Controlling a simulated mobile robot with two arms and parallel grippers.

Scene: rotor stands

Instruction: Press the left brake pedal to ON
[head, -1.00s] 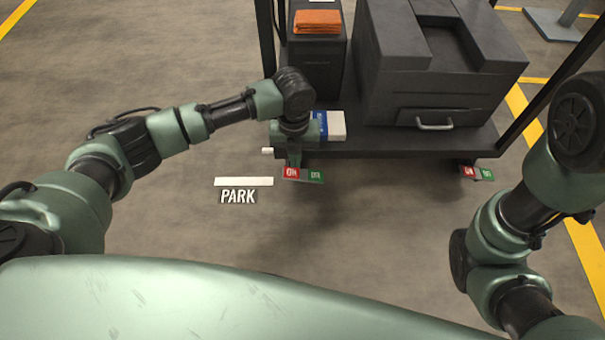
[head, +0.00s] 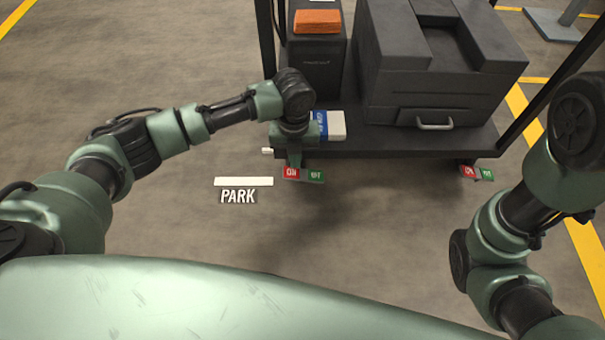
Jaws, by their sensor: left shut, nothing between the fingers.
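The left brake pedal (head: 304,174) sits low at the near left corner of the dark cart (head: 400,146). It has a red half marked ON on the left and a green half marked OFF on the right. My left gripper (head: 294,163) is shut and points down at the red ON half, at its upper edge. I cannot tell whether the fingertips touch it. A similar red and green pedal (head: 477,173) sits at the cart's near right corner. My right arm comes in at the right edge, but its gripper is out of view.
A white floor bar (head: 244,181) and the word PARK lie left of the pedal. The floor in front is clear.

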